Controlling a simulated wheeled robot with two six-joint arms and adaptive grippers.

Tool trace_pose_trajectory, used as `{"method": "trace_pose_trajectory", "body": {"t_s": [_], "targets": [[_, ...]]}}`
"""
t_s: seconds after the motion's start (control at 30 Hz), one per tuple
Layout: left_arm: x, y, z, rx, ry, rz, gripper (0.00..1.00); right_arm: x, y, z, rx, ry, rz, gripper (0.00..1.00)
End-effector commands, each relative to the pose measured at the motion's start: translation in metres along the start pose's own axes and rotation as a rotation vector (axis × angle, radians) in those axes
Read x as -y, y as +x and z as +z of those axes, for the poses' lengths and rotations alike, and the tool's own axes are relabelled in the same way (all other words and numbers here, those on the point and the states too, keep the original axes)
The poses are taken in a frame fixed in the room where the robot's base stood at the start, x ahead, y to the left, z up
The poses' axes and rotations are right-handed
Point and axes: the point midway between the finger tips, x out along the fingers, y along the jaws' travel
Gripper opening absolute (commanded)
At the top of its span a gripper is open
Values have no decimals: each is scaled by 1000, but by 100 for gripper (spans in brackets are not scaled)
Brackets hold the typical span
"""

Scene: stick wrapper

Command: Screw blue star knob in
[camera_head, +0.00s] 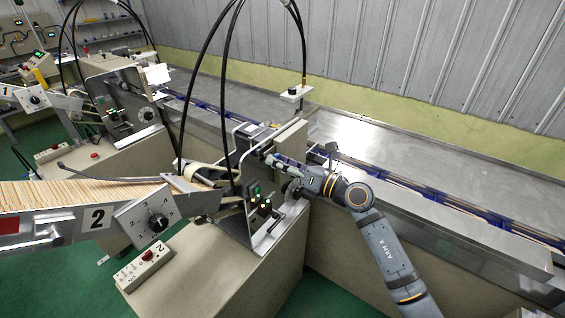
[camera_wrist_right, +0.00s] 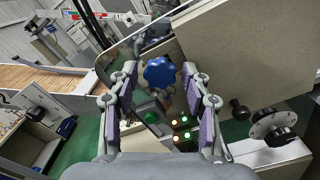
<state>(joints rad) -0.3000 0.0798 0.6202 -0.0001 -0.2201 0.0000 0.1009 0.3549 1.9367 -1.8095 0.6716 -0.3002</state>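The blue star knob (camera_wrist_right: 159,72) shows in the right wrist view, near the middle, ahead of my right gripper. My right gripper (camera_wrist_right: 158,88) is open, with one finger on each side of the knob in the picture. I cannot tell whether either finger touches it. In the head view my right gripper (camera_head: 275,160) reaches in beside the machine's metal plate, and the knob is hidden there or too small to make out. My left gripper is in neither view.
Lit buttons (camera_wrist_right: 181,128) are below the blue knob. A stick feeder (camera_head: 60,196) and control box (camera_head: 146,266) stand left in the head view.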

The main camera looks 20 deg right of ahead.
Motion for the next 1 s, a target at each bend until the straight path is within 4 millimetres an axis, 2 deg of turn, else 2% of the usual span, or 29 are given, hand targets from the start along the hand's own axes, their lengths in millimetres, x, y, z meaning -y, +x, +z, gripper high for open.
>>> {"method": "trace_pose_trajectory", "body": {"t_s": [0.03,0.3,0.4,0.53,1.0], "targets": [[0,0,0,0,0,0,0,0,0,0,1,0,1,47],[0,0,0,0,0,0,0,0,0,0,1,1,1,11],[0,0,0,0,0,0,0,0,0,0,1,2,1,0],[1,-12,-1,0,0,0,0,-2,0,4,-1,52,0,0],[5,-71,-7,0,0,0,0,-4,0,5,1,456,0,0]]}}
